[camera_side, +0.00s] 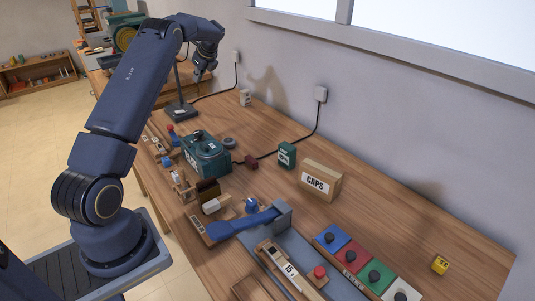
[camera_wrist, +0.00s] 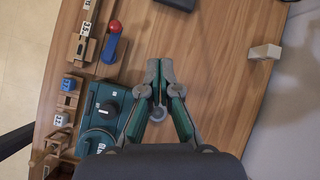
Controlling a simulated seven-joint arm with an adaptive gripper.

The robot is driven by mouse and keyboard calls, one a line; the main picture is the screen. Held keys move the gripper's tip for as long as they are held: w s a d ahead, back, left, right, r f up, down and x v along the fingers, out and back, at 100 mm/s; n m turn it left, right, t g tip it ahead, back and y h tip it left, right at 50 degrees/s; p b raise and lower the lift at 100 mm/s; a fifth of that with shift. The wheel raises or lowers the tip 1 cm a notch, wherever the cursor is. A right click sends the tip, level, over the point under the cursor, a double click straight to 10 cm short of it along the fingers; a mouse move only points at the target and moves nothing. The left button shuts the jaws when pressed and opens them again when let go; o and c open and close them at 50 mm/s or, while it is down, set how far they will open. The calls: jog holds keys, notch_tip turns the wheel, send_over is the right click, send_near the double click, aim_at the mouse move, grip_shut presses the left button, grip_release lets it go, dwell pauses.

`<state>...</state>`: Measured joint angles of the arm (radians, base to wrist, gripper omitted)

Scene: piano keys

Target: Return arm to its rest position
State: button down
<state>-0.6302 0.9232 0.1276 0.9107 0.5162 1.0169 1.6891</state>
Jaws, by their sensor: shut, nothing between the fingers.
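My gripper (camera_side: 199,75) is raised above the far part of the wooden bench (camera_side: 245,128), at the end of my extended arm, clear of the things below. In the wrist view my gripper (camera_wrist: 161,70) points down with its two fingers together and nothing between them. Bare wood lies beyond the fingertips. A grey round piece (camera_wrist: 158,114) shows between the finger links, lower down on the bench.
A teal machine (camera_side: 206,156) stands on the bench, left of the fingers in the wrist view. A black stand (camera_side: 180,110) is near my gripper. A CAPS box (camera_side: 319,181), coloured button panels (camera_side: 381,253) and a blue lever (camera_side: 243,222) stand nearer the camera. The wall borders the bench.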

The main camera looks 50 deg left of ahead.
jog(key=w+d+r+t, duration=0.3)
jog(key=d+r+t, duration=0.1)
jog(key=d+r, duration=1.2)
jog(key=s+d+r+n+t+h, duration=0.1)
jog(key=s+d+r, duration=0.2)
jog(key=d, duration=0.5)
jog(key=s+d+r+t+h, duration=0.2)
jog(key=s+d+r, duration=0.15)
jog(key=d, duration=0.45)
jog(key=s+d+f+n+t+h, duration=0.1)
jog(key=s+d+f+n+h, duration=0.2)
jog(key=s+d, duration=0.85)
jog(key=s+d+f+n+g+h, duration=0.1)
jog(key=s+d+f+n, duration=0.4)
jog(key=s+f+n, duration=0.2)
jog(key=shift+d+f+n, duration=0.15)
jog(key=shift+f+n, duration=1.25)
jog(key=shift+f, duration=0.4)
